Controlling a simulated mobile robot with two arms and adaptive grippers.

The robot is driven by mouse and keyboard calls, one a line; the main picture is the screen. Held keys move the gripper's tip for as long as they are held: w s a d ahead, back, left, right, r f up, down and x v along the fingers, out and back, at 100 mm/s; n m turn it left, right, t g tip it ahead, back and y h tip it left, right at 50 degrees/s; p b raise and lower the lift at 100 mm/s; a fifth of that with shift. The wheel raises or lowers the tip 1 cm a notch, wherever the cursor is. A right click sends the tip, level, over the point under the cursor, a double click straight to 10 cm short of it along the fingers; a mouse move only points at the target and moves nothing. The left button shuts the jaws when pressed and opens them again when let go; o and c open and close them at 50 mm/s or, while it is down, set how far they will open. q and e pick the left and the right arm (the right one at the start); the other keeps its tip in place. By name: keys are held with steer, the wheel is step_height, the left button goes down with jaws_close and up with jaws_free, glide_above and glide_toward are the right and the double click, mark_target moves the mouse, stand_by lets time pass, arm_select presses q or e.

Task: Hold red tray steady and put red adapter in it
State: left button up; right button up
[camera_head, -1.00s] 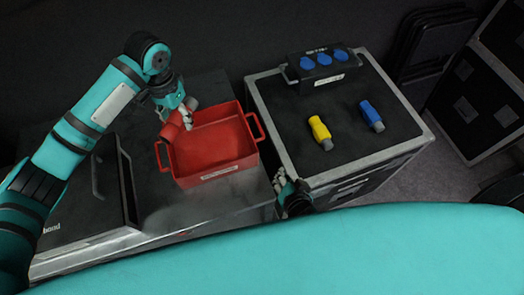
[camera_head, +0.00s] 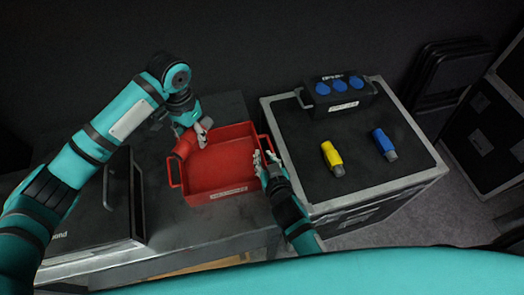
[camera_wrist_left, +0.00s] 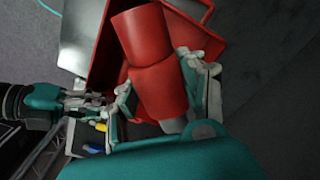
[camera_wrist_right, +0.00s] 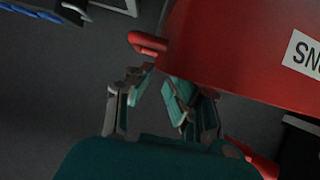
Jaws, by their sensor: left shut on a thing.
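The red adapter (camera_head: 184,147) is held in my left gripper (camera_head: 201,133), above the left side of the red tray. In the left wrist view the adapter (camera_wrist_left: 152,62) lies between the fingers of my left gripper (camera_wrist_left: 167,95), with the red tray behind it. The red tray (camera_head: 222,193) stands on a dark case top, with a handle at each side and a white label in front. My right gripper (camera_head: 267,163) is at its right handle. In the right wrist view its fingers (camera_wrist_right: 160,92) are apart beside the handle (camera_wrist_right: 148,43), whose middle is hidden.
A second case (camera_head: 300,185) stands to the right. On it are a yellow connector (camera_head: 332,156), a blue connector (camera_head: 384,142) and a black box with blue sockets (camera_head: 340,96). A dark panel with a handle (camera_head: 117,220) lies left of the tray.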

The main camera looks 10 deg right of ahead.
mark_target(261, 150)
steer(key=shift+x, duration=2.05)
jaws_close()
